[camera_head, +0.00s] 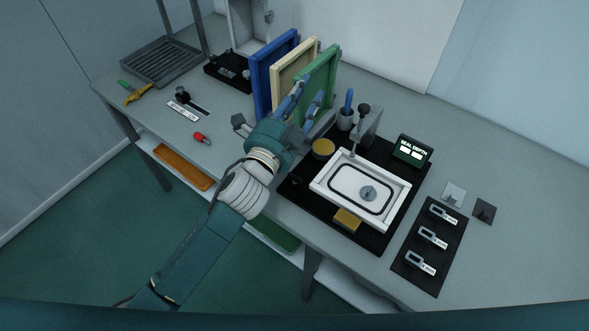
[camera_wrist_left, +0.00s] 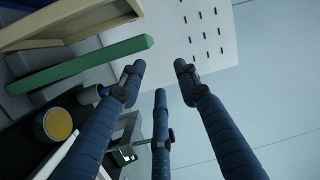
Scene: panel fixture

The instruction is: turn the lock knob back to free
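My left gripper (camera_head: 309,94) is raised in front of the green panel, with its blue fingers spread apart and nothing between them. The same fingers (camera_wrist_left: 160,82) show spread and empty in the left wrist view, pointing towards a pale slotted wall. A white frame fixture (camera_head: 320,188) with a black oval seal and a grey round piece (camera_head: 368,192) sits on a black base. Behind it, a post carries a dark ball knob (camera_head: 364,108). A yellow round pad (camera_head: 323,147) is beside the frame; it also shows in the wrist view (camera_wrist_left: 58,124). I cannot tell which part is the lock knob.
Blue (camera_head: 263,85), cream (camera_head: 283,75) and green (camera_head: 325,75) panels stand upright close to the gripper. A SEAL DEPTH display (camera_head: 412,151) and a cup with a blue handle (camera_head: 346,119) stand behind the fixture. A black mat (camera_head: 415,278) with labelled pieces lies at right.

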